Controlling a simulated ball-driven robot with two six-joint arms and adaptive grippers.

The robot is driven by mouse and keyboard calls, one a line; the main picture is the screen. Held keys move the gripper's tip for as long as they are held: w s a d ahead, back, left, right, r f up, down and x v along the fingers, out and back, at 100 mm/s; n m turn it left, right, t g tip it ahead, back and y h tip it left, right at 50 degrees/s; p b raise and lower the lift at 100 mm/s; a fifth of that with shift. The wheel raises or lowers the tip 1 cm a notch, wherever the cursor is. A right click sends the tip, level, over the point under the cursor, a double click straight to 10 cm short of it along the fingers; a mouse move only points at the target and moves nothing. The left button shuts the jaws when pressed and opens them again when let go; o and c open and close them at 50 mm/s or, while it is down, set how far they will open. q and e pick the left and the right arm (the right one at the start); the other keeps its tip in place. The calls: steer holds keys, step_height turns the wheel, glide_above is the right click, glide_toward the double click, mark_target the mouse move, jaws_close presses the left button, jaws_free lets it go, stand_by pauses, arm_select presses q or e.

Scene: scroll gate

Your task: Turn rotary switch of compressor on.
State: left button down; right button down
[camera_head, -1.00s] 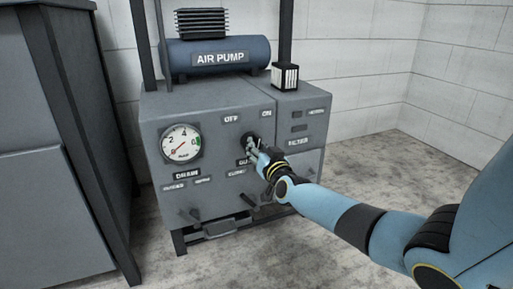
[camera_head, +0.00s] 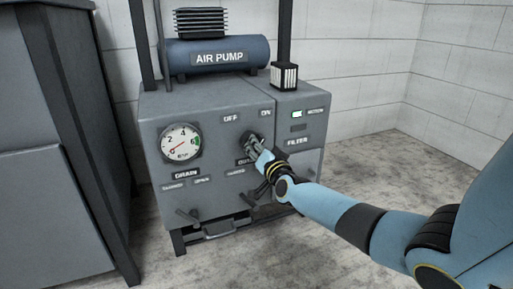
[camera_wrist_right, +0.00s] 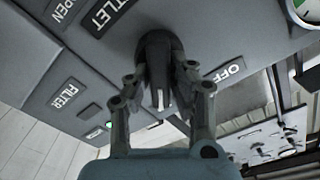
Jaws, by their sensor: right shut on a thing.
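The grey compressor (camera_head: 210,108) stands against the wall with a blue air pump tank (camera_head: 215,53) on top. Its black rotary switch (camera_wrist_right: 157,70) sits on the front face below the OFF and ON labels. My right gripper (camera_head: 252,143) is at the switch in the head view and partly covers it. In the right wrist view my right gripper's fingers (camera_wrist_right: 160,92) are closed on both sides of the switch knob. My left gripper is not in view.
A pressure gauge (camera_head: 180,143) is on the left of the front face. Lever handles (camera_head: 188,214) stick out low on the front. A tall grey cabinet (camera_head: 55,140) stands close on the left. The floor (camera_head: 430,160) to the right is open.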

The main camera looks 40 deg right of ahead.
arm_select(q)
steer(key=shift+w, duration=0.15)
arm_select(e)
steer(key=shift+f, duration=0.1)
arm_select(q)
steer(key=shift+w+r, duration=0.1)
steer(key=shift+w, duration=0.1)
arm_select(e)
steer(key=c, duration=1.2)
jaws_free()
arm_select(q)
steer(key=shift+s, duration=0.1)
arm_select(e)
steer(key=v, duration=1.2)
